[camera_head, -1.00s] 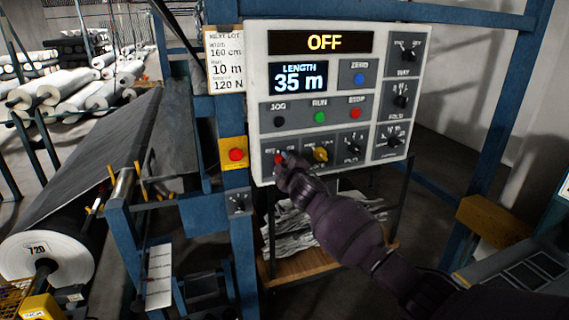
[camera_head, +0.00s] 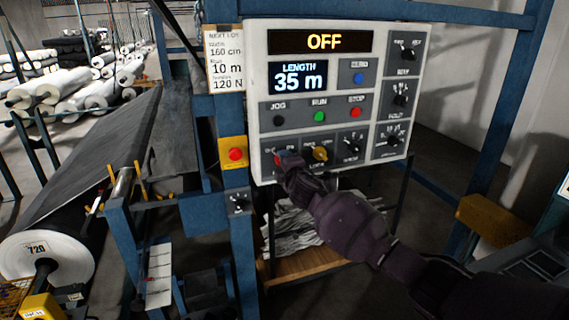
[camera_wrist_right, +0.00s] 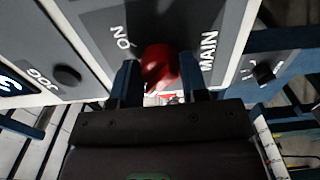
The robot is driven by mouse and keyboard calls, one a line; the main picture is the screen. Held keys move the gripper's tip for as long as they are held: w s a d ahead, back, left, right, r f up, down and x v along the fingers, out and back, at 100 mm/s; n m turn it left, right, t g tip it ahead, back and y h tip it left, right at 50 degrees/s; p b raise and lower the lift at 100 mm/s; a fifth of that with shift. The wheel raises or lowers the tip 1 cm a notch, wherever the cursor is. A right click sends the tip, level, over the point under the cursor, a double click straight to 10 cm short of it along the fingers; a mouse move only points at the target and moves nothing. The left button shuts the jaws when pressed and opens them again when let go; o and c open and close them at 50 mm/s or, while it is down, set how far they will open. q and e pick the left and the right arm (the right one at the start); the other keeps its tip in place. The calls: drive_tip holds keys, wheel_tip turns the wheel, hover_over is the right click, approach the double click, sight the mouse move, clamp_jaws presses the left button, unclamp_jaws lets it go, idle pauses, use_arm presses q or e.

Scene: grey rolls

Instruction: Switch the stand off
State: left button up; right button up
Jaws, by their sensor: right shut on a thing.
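The stand's control panel (camera_head: 337,62) fills the middle of the head view. My right gripper (camera_head: 281,158) is at the panel's lower left corner, over the red main switch (camera_head: 278,160). In the right wrist view the red main knob (camera_wrist_right: 159,66) sits between the two fingers of the right gripper (camera_wrist_right: 160,85), by the labels MAIN and ON. The gripper is shut on it and partly hides it. My left gripper is not in view.
A yellow box with a red button (camera_head: 235,154) is left of the panel. Jog (camera_head: 279,121), run (camera_head: 320,117) and stop (camera_head: 356,113) buttons and a yellow knob (camera_head: 320,154) are near. A large roll (camera_head: 45,262) stands at lower left.

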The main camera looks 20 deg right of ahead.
drive_tip(key=o, duration=0.9)
drive_tip(key=shift+s, duration=0.15)
drive_tip(key=shift+s+d+b, duration=0.2)
drive_tip(key=shift+s+b, duration=0.3)
drive_tip(key=shift+s, duration=4.8)
